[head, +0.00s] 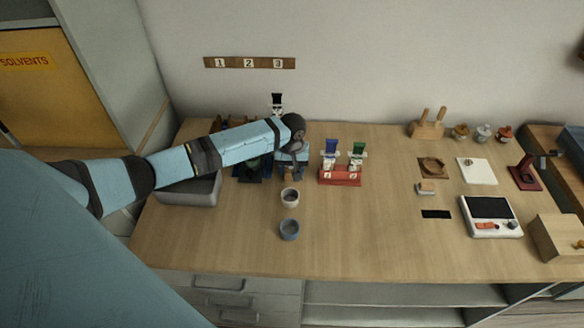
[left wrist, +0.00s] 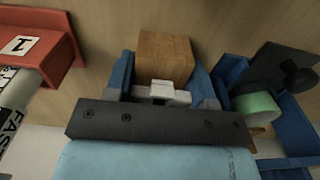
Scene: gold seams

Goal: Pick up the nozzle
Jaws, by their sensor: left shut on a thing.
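My left gripper (head: 291,174) is over the back left of the table, behind the white cup. The left wrist view shows its blue fingers (left wrist: 163,90) shut on a small pale white piece (left wrist: 165,93), which looks like the nozzle. A wooden block (left wrist: 166,57) shows just beyond that piece, between the fingers. I cannot tell whether the piece touches the block. Most of the piece is hidden by the gripper body. My right gripper is not in view.
A red rack (head: 340,180) with two tubes stands close to the right of the gripper. A white cup (head: 290,197) and a grey cup (head: 289,229) stand in front. A grey tray (head: 188,195) lies under my left arm.

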